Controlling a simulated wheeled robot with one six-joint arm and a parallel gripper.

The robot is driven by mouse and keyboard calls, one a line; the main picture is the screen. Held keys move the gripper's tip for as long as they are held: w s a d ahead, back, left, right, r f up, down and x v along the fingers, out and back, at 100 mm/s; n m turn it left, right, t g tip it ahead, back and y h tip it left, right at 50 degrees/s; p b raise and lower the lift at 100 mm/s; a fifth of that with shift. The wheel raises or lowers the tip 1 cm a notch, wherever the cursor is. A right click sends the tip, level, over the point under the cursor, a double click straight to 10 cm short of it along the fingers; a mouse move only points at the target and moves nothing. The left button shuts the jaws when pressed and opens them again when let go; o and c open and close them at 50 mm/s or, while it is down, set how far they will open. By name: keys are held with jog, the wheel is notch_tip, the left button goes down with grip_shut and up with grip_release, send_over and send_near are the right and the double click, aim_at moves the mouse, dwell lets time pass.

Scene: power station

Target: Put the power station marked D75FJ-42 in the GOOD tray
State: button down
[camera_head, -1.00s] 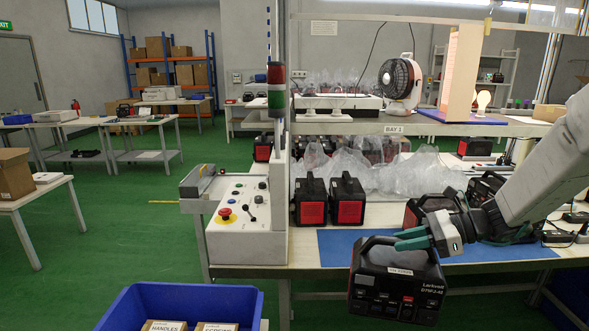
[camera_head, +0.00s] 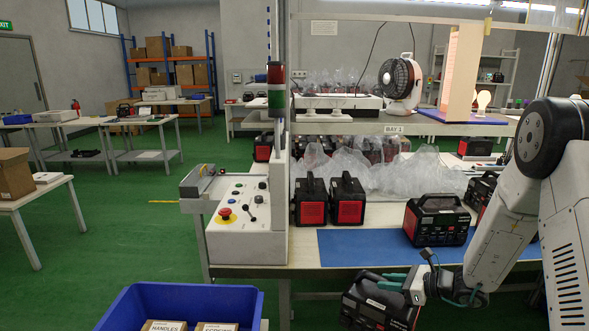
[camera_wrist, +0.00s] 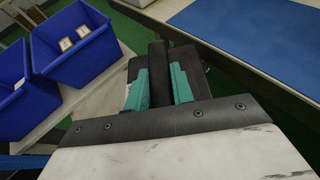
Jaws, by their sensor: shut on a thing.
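My gripper (camera_head: 387,284) is shut on the handle of a black power station (camera_head: 372,306), which hangs tilted low in front of the bench. In the wrist view, the green fingers of my gripper (camera_wrist: 160,84) are on either side of the dark handle, and part of the power station's body (camera_wrist: 196,72) shows beyond. Its marking is too small to read now; a second ago it looked like D75FJ-4 with an unclear last character. No tray with a GOOD label is readable in either view.
A blue bin (camera_head: 130,305) with labelled cartons stands at lower left; two blue bins (camera_wrist: 20,115) show in the wrist view. Two red-fronted ones (camera_head: 347,202) stand near the control box (camera_head: 240,240).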

jog(key=shift+r, duration=2.5)
jog(key=shift+w, duration=0.1)
